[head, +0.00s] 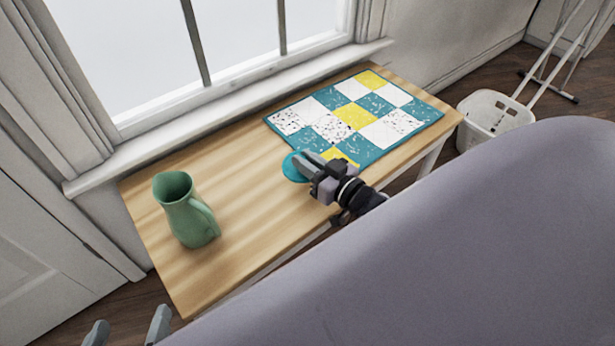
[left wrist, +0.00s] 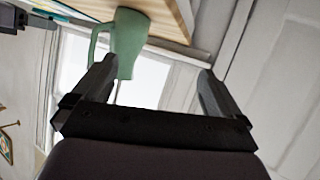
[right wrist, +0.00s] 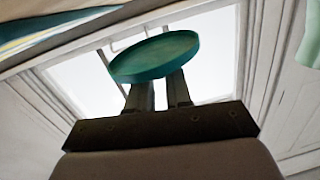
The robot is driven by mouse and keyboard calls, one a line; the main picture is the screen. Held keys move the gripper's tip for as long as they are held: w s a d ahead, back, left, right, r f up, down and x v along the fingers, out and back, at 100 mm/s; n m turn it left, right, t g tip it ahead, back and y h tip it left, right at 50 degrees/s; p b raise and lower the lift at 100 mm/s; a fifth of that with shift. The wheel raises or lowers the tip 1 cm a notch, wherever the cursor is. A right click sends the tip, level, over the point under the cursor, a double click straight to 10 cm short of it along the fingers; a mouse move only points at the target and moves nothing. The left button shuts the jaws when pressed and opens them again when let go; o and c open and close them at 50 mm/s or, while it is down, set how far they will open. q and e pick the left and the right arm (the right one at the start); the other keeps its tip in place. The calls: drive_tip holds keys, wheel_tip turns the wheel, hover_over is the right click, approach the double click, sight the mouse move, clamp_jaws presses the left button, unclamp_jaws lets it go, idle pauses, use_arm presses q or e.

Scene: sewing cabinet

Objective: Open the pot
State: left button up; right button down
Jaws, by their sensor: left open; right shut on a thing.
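A shallow, round teal disc, like a lid (head: 291,168), is at my right gripper (head: 312,165) over the front middle of the table. In the right wrist view the disc (right wrist: 155,56) sits at the fingertips of my right gripper (right wrist: 157,88), which is shut on it. No pot body shows under it; the gripper may hide it. My left gripper (head: 128,328) is open and empty, low at the left, off the table. In the left wrist view my left gripper (left wrist: 158,82) has its fingers wide apart.
A green jug (head: 186,212) stands upright at the table's left end; it also shows in the left wrist view (left wrist: 129,38). A patchwork quilt (head: 355,116) lies flat on the right half of the wooden table (head: 245,150). A white basket (head: 492,116) stands on the floor beyond.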

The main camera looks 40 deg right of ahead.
sight(308, 186)
wheel_tip(308, 186, down, 5)
drive_tip(key=shift+b, duration=1.1)
drive_tip(key=c, duration=1.1)
unclamp_jaws()
use_arm(q)
drive_tip(key=shift+w+d+f+h, duration=0.15)
drive_tip(key=shift+d+h, duration=0.1)
drive_tip(key=shift+d, duration=0.25)
drive_tip(key=shift+w+d+f+h, duration=0.15)
drive_tip(key=shift+d+h, duration=0.1)
drive_tip(key=shift+d, duration=0.2)
use_arm(e)
drive_tip(key=shift+o, duration=0.2)
use_arm(q)
drive_tip(key=shift+r, duration=0.1)
use_arm(e)
drive_tip(key=shift+s, duration=0.1)
drive_tip(key=shift+s+d+r, duration=0.1)
drive_tip(key=shift+s, duration=0.2)
use_arm(q)
drive_tip(key=shift+s+a+r+y+p, duration=0.2)
drive_tip(key=shift+a+y+p, duration=0.15)
drive_tip(key=shift+a+p, duration=0.45)
drive_tip(key=shift+s+a+r+y+p, duration=0.15)
drive_tip(key=shift+a+y+p, duration=0.2)
drive_tip(key=shift+a+p, duration=0.4)
use_arm(e)
drive_tip(key=s+d, duration=0.2)
drive_tip(key=s, duration=0.9)
drive_tip(key=shift+r, duration=0.25)
